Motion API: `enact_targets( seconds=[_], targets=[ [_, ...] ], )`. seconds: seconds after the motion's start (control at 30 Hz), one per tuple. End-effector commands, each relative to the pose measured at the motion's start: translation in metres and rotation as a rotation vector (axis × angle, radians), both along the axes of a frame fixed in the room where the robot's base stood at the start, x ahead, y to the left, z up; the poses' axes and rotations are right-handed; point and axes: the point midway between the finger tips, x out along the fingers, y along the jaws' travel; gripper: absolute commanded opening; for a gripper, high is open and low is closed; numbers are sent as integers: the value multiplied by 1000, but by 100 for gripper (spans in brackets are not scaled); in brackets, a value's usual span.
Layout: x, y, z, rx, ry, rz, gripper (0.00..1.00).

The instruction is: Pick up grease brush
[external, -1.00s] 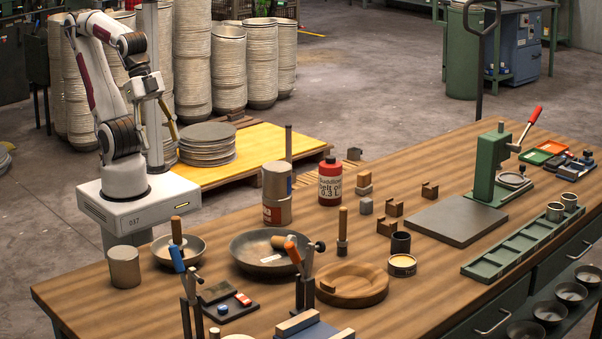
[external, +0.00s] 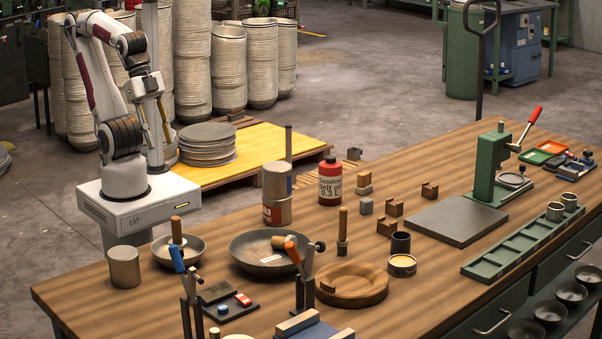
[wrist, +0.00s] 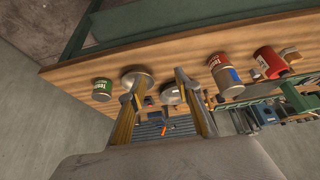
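I cannot tell for sure which item is the grease brush. One upright wooden handle (external: 176,230) stands in a small metal bowl (external: 196,250) at the left of the bench. Another wooden-handled tool (external: 342,228) with a dark lower end stands upright right of the large pan. A third short wooden handle (external: 279,242) lies in the large pan (external: 248,257). My gripper (external: 165,120) is raised behind the bench's left end, far from all three. In the wrist view its two yellow fingers (wrist: 158,90) are spread apart with nothing held between them.
The bench (external: 120,304) holds a plain can (external: 124,267), a stacked can (external: 277,195), a red oil bottle (external: 330,182), a round wooden block (external: 352,286) and orange- and blue-handled clamps at the front. A green press (external: 488,170) stands at the right. The back left of the bench is fairly clear.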

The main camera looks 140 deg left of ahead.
Motion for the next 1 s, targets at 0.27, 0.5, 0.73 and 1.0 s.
enact_targets(
  seconds=[0.27, 0.5, 0.73, 1.0],
  targets=[
    [31, -10, 7, -37, -42, -12, 33],
    [90, -25, 21, -101, -131, -17, 33],
    [151, -33, 32, -151, -227, 4, 33],
    [221, -29, 38, -185, -335, 61, 33]
  ],
)
